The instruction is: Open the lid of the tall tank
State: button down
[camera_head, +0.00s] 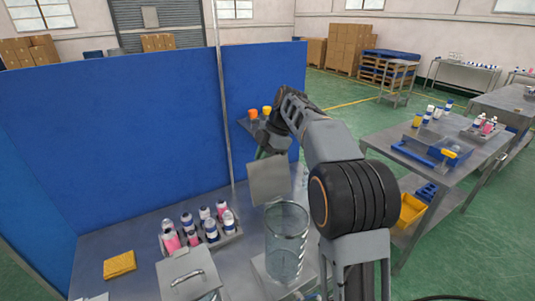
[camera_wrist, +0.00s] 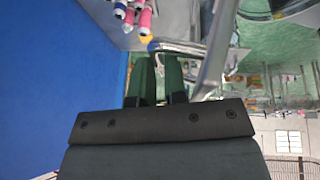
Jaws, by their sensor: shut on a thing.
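The tall tank (camera_head: 287,240) is a clear cylinder on the metal bench, left of my arm. Its square grey lid (camera_head: 268,180) stands steeply raised at the tank's back edge, so the top is open. My gripper (camera_head: 262,152) is behind the upper part of the lid, at its far face. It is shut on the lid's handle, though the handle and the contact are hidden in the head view. In the wrist view, the dark green fingers (camera_wrist: 159,75) are close together beside a grey metal edge.
A lower tank with a closed, handled lid (camera_head: 187,273) stands at the front. A blue partition (camera_head: 110,140) rises behind. Orange and yellow items (camera_head: 259,111) sit beyond my gripper.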

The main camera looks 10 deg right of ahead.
jog(key=shift+w+a+f+g, duration=0.15)
jog(key=shift+f+g, duration=0.25)
jog(key=shift+f, duration=0.4)
jog(key=c, duration=1.2)
grip_release()
jog(key=shift+w, duration=0.1)
jog(key=shift+o, duration=0.2)
jog(key=p+v, duration=0.2)
jog(key=v, duration=1.3)
jog(key=shift+s+a+r, duration=0.25)
jog(key=shift+a, duration=0.1)
